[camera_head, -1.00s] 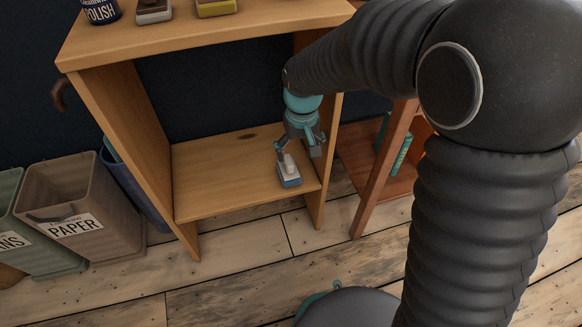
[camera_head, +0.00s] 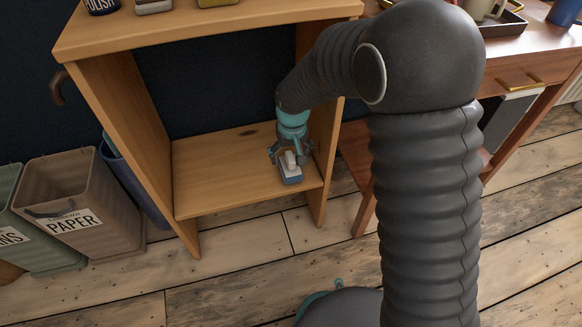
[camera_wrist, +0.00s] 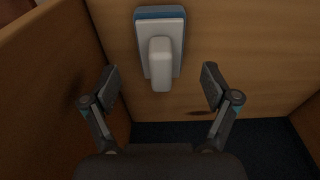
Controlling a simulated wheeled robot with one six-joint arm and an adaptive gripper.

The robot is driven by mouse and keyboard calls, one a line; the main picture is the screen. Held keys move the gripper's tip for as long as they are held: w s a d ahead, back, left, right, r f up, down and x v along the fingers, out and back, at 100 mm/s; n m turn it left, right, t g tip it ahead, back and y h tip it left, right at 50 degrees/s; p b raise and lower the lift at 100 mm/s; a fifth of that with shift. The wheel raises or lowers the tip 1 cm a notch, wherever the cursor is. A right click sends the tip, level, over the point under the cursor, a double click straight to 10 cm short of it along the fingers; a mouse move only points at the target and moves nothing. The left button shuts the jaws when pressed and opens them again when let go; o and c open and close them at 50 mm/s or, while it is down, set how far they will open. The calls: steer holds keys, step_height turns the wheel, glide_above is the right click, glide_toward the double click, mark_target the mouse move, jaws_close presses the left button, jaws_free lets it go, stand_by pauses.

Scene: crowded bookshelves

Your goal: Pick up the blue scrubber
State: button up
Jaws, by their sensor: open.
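The blue scrubber (camera_head: 291,178) lies on the lower shelf (camera_head: 220,172) of the wooden bookcase, near its front right. It has a blue base and a pale grey top with a raised handle. My gripper (camera_head: 290,157) is inside the bookcase, just behind and above the scrubber. In the wrist view the scrubber (camera_wrist: 160,48) is at the top centre, with its handle pointing down between the two fingers. My gripper (camera_wrist: 160,88) is open there, with a gap on both sides of the handle, and touches nothing that I can see.
The bookcase's right side panel (camera_head: 317,120) stands close beside my gripper, and its top board (camera_head: 200,32) is above. Several items stand on that board. A brown paper bin (camera_head: 75,195) is at the left. A reddish desk (camera_head: 530,60) is at the right.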

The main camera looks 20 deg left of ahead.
mark_target(289, 154)
step_height(289, 154, down, 5)
steer(key=shift+w+a+r+b, duration=0.1)
steer(key=shift+w+b, duration=0.05)
steer(key=shift+b, duration=0.3)
steer(key=c, duration=1.4)
step_height(289, 154, up, 10)
steer(key=shift+p, duration=0.85)
